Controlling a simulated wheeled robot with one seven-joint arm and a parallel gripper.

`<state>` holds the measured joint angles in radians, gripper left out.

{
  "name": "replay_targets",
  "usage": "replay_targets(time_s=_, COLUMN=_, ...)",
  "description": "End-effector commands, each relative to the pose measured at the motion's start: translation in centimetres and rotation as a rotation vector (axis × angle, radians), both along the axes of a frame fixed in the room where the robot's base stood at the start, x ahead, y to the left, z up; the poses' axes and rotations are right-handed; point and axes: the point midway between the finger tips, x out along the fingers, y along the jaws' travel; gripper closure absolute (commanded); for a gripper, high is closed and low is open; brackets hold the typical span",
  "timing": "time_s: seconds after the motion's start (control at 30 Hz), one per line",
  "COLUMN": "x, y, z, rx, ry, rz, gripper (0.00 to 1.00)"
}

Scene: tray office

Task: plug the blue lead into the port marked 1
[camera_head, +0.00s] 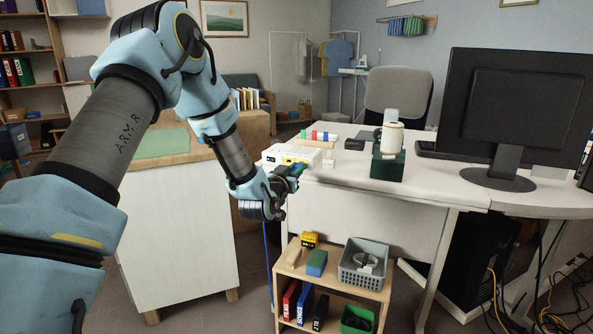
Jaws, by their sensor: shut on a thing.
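My gripper (292,172) is at the front right of this box, shut on the end of the blue lead. The blue lead (267,262) hangs from below my gripper towards the floor, left of the small wooden shelf. Its plug is hidden by the fingers, and I cannot tell whether it touches a port.
The white desk (335,175) also carries a dark green box (388,166) with a cream cylinder on it, and a monitor (515,110). The low wooden shelf (285,268) below holds a grey basket (363,263). A white cabinet (180,235) stands at left.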

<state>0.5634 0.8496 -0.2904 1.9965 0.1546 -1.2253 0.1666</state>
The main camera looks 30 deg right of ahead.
Motion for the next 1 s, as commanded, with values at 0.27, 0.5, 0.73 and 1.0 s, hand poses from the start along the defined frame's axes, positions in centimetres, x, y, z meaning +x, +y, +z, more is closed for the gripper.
replay_targets(time_s=0.27, x=0.00, y=0.00, z=0.03, rx=0.000, ry=0.000, rz=0.000, gripper=1.00)
replay_targets(time_s=0.5, x=0.12, y=-0.15, z=0.02, rx=-0.001, ry=-0.001, rz=0.000, gripper=1.00)
replay_targets(time_s=0.73, x=0.33, y=-0.42, z=0.02, rx=-0.001, ry=-0.001, rz=0.000, gripper=1.00)
replay_targets(time_s=1.0, x=0.48, y=-0.61, z=0.05, rx=-0.001, ry=-0.001, rz=0.000, gripper=1.00)
